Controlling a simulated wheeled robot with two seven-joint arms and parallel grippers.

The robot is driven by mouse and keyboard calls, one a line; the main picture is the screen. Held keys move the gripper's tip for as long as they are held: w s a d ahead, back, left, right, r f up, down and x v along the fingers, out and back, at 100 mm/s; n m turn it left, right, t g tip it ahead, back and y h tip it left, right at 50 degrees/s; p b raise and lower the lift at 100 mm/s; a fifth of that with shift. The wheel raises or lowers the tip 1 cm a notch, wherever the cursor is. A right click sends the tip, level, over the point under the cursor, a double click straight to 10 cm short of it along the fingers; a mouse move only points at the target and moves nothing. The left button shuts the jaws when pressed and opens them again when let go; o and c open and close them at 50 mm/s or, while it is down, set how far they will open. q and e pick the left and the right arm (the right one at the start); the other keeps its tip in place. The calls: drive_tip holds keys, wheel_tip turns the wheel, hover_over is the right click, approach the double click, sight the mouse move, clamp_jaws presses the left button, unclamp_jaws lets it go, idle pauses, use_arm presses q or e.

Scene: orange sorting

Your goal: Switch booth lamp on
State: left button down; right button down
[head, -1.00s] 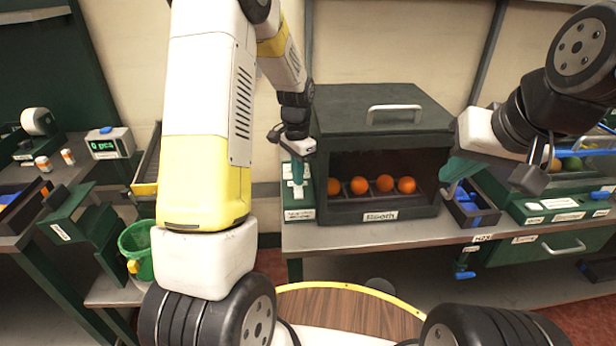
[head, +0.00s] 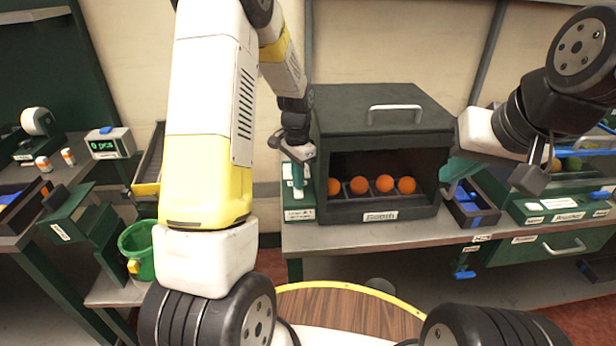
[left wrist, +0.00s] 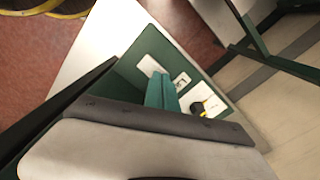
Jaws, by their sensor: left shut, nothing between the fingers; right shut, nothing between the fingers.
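The dark green booth (head: 384,110) stands on the bench, its inside dim, with several oranges in a row. A green control panel (head: 299,214) adjoins its left side. My right gripper (head: 453,182) is shut and empty at the booth's right front.
A dark bin with blue pieces (head: 469,208) and a green fruit station (head: 556,203) stand right of the booth. A green bucket (head: 139,262) and a counter display (head: 110,143) are at the left. The bench's front strip (head: 350,237) is clear.

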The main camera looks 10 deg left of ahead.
use_arm(q)
drive_tip(key=shift+f, duration=0.2)
drive_tip(key=shift+r, duration=3.55)
drive_tip(key=s+r+n+t+h, duration=0.1)
drive_tip(key=s+r+n+t, duration=0.25)
drive_tip(key=s+r, duration=0.8)
drive_tip(key=s+d+r+n+t, duration=0.1)
drive_tip(key=s+r+n, duration=0.1)
drive_tip(key=s, duration=0.4)
drive_tip(key=s+d+r+n+t+h, duration=0.1)
drive_tip(key=s+r+n, duration=0.1)
drive_tip(key=s, duration=0.4)
drive_tip(key=shift+s+r+n+t, duration=0.35)
drive_tip(key=shift+s+r, duration=0.05)
drive_tip(key=shift+r, duration=0.5)
drive_tip(key=shift+w, duration=0.1)
